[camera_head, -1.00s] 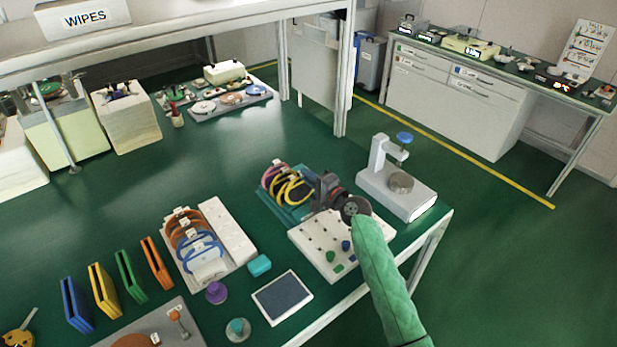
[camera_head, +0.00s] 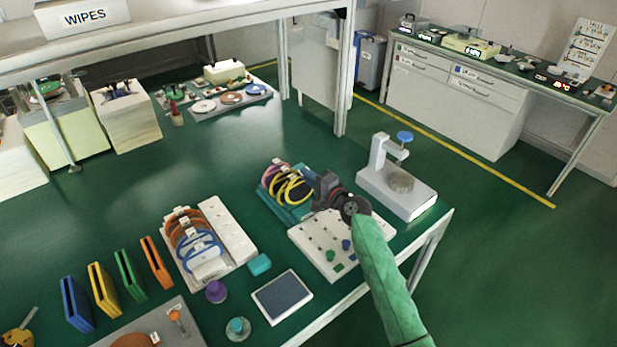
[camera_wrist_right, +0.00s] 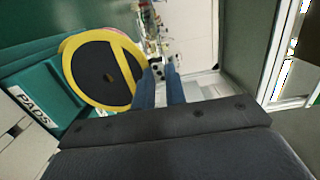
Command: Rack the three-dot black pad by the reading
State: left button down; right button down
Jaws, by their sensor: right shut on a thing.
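The black pad (camera_wrist_right: 88,72) shows in the right wrist view as a round dark disc framed by a yellow hoop, with small marks near its middle that I cannot count. My right gripper (camera_head: 320,187) is at the right side of the teal rack (camera_head: 296,212) with pink and yellow hoops. Its fingertips (camera_wrist_right: 160,75) meet the right edge of the black pad, and it is shut on it. In the head view the pad is mostly hidden by the gripper and hoops. A teal block labelled PADS (camera_wrist_right: 38,104) stands beside the disc. My left gripper is out of view.
A white board (camera_head: 318,255) with pegs and knobs lies under my right forearm. Another hooped rack (camera_head: 207,268) and a dark-faced tablet (camera_head: 282,296) lie to the left. Lit displays (camera_head: 562,86) sit on the far bench.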

aim_at(302, 184)
dwell(0.6)
jog(key=shift+f, duration=0.15)
dwell(0.3)
jog(key=shift+f+b, duration=2.35)
jog(key=shift+f, duration=0.15)
jog(key=c, duration=1.4)
grip_release()
jog(key=shift+o, duration=0.2)
